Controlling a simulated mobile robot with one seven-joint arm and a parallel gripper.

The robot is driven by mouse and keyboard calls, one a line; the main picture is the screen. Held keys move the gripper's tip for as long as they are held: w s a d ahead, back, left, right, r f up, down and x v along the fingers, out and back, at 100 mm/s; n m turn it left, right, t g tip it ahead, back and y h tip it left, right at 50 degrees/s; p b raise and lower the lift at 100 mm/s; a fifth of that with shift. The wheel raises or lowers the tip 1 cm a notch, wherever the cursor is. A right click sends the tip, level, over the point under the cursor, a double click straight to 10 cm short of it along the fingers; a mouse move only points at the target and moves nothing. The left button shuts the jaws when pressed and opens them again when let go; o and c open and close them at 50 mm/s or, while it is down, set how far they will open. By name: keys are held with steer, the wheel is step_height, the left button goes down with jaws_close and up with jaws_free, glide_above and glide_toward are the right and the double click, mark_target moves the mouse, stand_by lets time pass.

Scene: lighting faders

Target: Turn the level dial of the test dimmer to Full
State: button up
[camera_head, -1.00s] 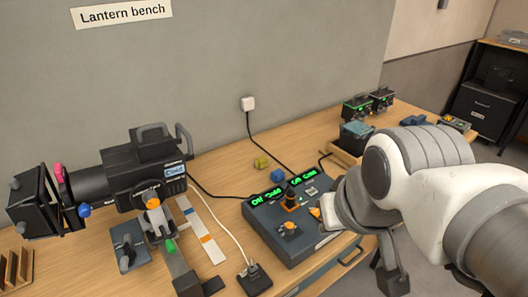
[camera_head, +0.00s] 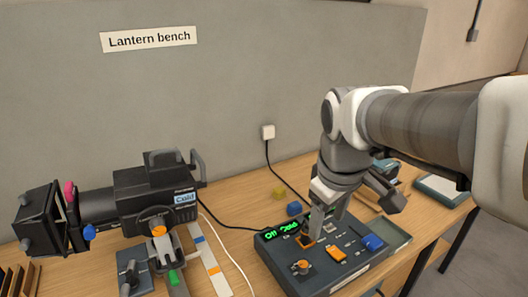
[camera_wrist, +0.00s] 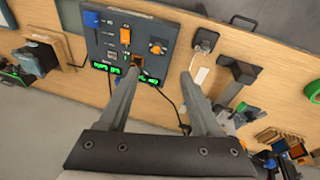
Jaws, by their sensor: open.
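The test dimmer is a grey-blue box (camera_head: 279,278) on the bench, and it also shows in the wrist view (camera_wrist: 107,45). Its dial (camera_head: 301,267) is a dark knob with orange on it, near the front left of the panel. It also shows in the wrist view (camera_wrist: 157,47). My gripper (camera_head: 314,231) points down over the back of the panel, beside the display. In the wrist view my gripper (camera_wrist: 157,78) is open, with an orange-edged control (camera_wrist: 138,62) just beyond the fingertips. Contact cannot be told.
An orange control (camera_head: 335,253) and a blue control (camera_head: 372,242) sit right of the dial. A lantern (camera_head: 150,190) stands to the left, with a white cable between it and the dimmer.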

mark_target(303, 263)
steer(key=w+f+n+g+b, duration=0.2)
steer(key=w+f+n+g, duration=0.1)
steer(key=w+f+n, duration=0.7)
steer(key=f, duration=0.5)
steer(key=f+m+b, duration=0.1)
steer(key=f, duration=0.4)
steer(key=w+f+m, duration=0.1)
steer(key=f, duration=0.5)
steer(key=shift+w+y, duration=0.1)
steer(key=shift+y, duration=0.2)
jaws_close()
